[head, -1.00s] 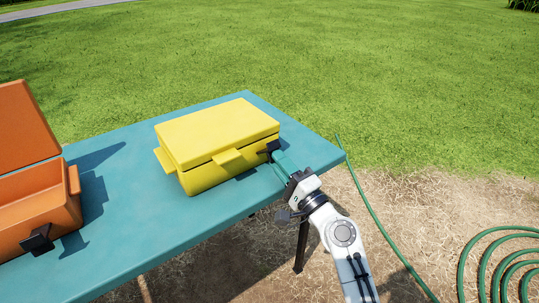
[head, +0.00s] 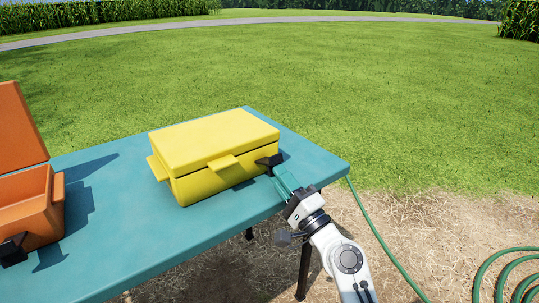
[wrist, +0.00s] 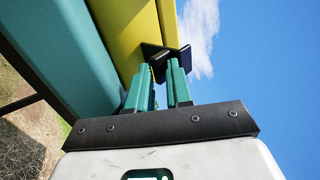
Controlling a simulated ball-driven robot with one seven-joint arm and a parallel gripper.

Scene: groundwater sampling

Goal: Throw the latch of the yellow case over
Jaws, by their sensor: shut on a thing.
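The yellow case (head: 215,150) stands on the teal table with its lid down. A yellow tab juts from its front, and another from its left end. The black latch (head: 268,161) is at the case's right end. My gripper (head: 277,172) reaches it from the lower right, its teal fingers against it. In the wrist view, the black latch (wrist: 168,58) sits at the tips of my gripper (wrist: 165,78), beside the yellow case (wrist: 125,30). The fingers are shut on the latch, and their exact contact is partly hidden by the dark plates.
An open orange case (head: 30,200) with a black latch (head: 13,249) stands at the table's left. The teal table (head: 110,255) is bare between the cases and along its front. A green hose (head: 385,243) runs down past the table's right corner to coils on the ground.

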